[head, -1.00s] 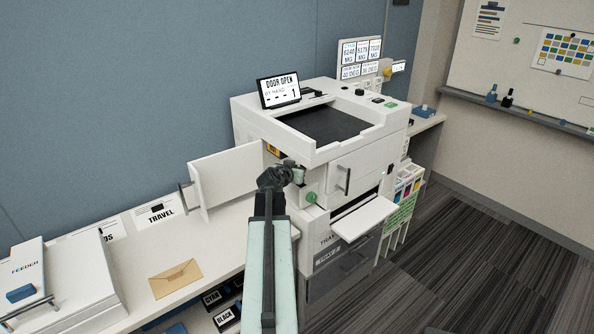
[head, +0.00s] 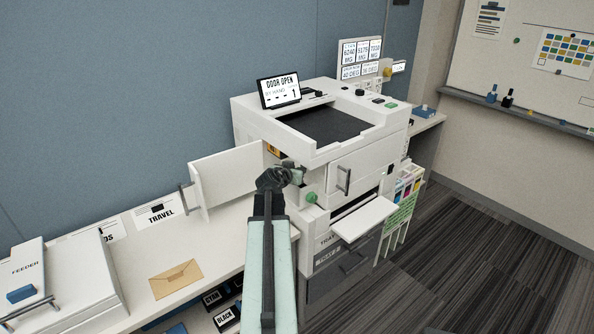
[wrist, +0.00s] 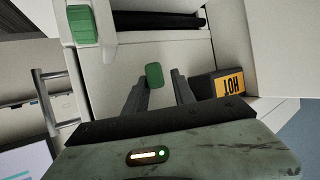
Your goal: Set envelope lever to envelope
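The printer (head: 340,150) has its side door (head: 228,182) swung open. In the wrist view a small green tab (wrist: 154,75), which looks like the envelope lever, stands inside the opening. My gripper (wrist: 158,88) is open, with one finger on each side of the tab and a visible gap to it. I cannot tell its depth relative to the tab. In the head view my gripper (head: 295,175) is at the door opening and hides the tab. No lever position marking is readable. An envelope (head: 176,279) lies on the counter.
A yellow HOT label (wrist: 232,84) on a dark block sits right of my fingers. A larger green handle (wrist: 82,25) is at upper left; a green knob (head: 310,197) shows in the head view. The screen (head: 279,91) reads DOOR OPEN. An output tray (head: 364,218) juts forward.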

